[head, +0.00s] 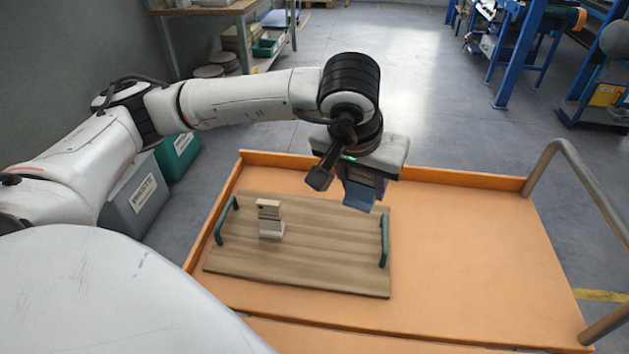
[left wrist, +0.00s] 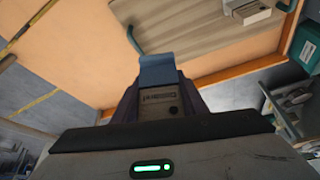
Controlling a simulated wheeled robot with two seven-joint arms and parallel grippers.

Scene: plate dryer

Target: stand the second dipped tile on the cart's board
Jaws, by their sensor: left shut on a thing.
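My left gripper (head: 364,178) is shut on a tile whose blue end (head: 358,197) points down. It holds the tile above the board's right end, near the right handle, apart from the board. In the left wrist view the tile's blue end (left wrist: 157,70) sticks out beyond the fingers, with its beige part (left wrist: 158,103) between them. The wooden board (head: 310,270) lies on the orange cart (head: 470,270). My right gripper is out of view.
The board has a green handle at its left end (head: 226,220) and its right end (head: 384,240). A raised rim (head: 470,179) edges the cart, and a metal push bar (head: 590,190) stands at the right. Bins (head: 137,195) stand left of the cart. The board's middle is clear.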

